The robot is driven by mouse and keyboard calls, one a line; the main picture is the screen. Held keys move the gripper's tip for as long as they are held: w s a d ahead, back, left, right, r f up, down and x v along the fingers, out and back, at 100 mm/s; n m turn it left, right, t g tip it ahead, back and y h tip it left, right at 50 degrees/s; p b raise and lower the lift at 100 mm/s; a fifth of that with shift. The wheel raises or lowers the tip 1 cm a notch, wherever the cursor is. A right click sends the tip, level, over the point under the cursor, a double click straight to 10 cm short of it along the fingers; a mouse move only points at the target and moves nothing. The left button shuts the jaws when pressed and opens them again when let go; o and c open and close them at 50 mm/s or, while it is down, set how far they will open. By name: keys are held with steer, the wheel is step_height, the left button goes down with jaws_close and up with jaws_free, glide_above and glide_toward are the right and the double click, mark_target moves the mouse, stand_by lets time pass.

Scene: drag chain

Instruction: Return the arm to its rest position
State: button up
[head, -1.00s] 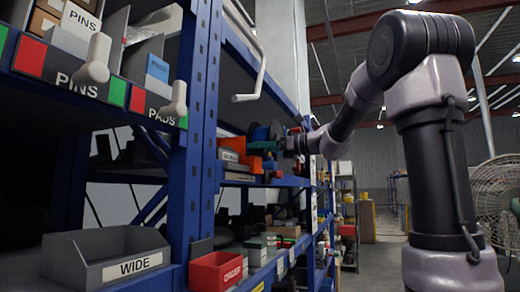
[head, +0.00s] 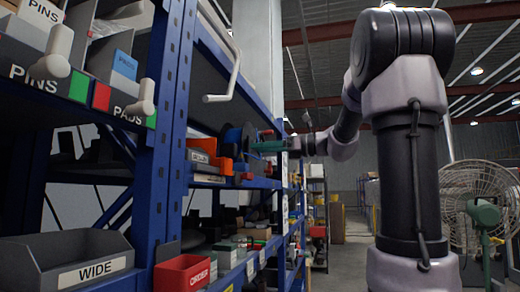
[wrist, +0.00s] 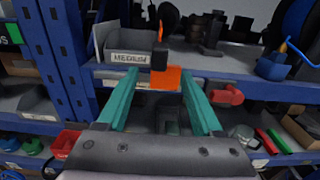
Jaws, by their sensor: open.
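My gripper (head: 268,146) is at the end of my arm, level with the middle shelf of the blue rack in the head view. In the wrist view its two teal fingers (wrist: 162,105) are spread apart with nothing held between them. An orange block with a dark piece (wrist: 166,78) shows beyond the fingertips at the shelf edge. My arm (head: 402,150) rises on the right of the head view and bends over toward the rack.
The blue rack (head: 170,130) stands close on the left. A grey WIDE bin (head: 70,262) and a red ORDER bin (head: 185,274) sit on its lower shelf. A grey MEDIUM bin (wrist: 128,45) is on the shelf ahead. A fan (head: 480,205) stands at right. The aisle floor (head: 345,250) looks clear.

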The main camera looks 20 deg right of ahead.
steer(key=s+a+f+n+g+h, duration=0.5)
steer(key=s+f+n, duration=0.4)
steer(key=f, duration=0.4)
steer(key=s+d+f+n+t+h, duration=0.2)
steer(key=s+d+f+n+h, duration=0.2)
steer(key=s+f+n+h, duration=0.4)
step_height(320, 180, down, 4)
steer(key=s+n, duration=0.2)
steer(key=n, duration=0.1)
steer(key=shift+s+d+n, duration=0.35)
steer(key=shift+n, duration=0.05)
steer(key=shift+c, duration=0.3)
